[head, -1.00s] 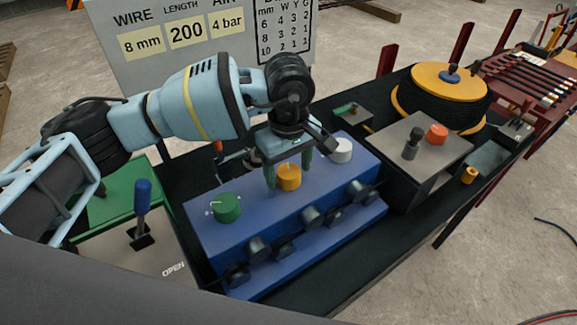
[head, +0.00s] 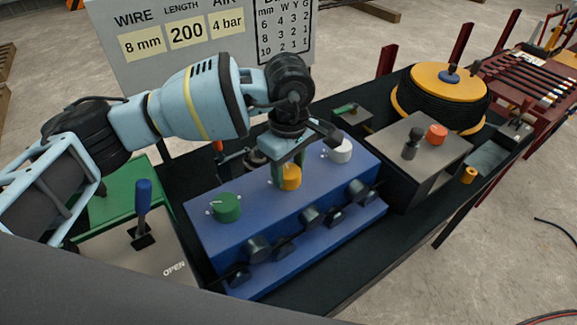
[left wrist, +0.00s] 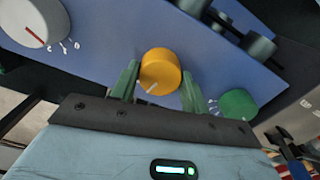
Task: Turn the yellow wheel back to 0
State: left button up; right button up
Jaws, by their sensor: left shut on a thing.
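The yellow wheel (head: 290,178) sits in the middle of the blue box's top (head: 250,203), between the green wheel (head: 226,208) and the white wheel (head: 342,151). My left gripper (head: 288,170) reaches down over it and is shut on it. In the left wrist view the yellow wheel (left wrist: 161,72) is between the two green fingers of the left gripper (left wrist: 160,88). A pale pointer line shows at the wheel's lower edge there. Its scale marks are hidden or too small to read. My right gripper is in neither view.
Several dark fittings line the front of the blue box. A blue-handled lever (head: 143,197) stands at the left by the word OPEN. A grey box (head: 420,145) with a red knob is at the right. A sign board (head: 205,60) stands behind.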

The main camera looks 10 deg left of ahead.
aim_at(289, 170)
pick_arm(q)
jog(key=n, duration=1.1)
jog(key=shift+n, duration=2.1)
jog(key=o, duration=1)
jog(key=shift+r, duration=3.95)
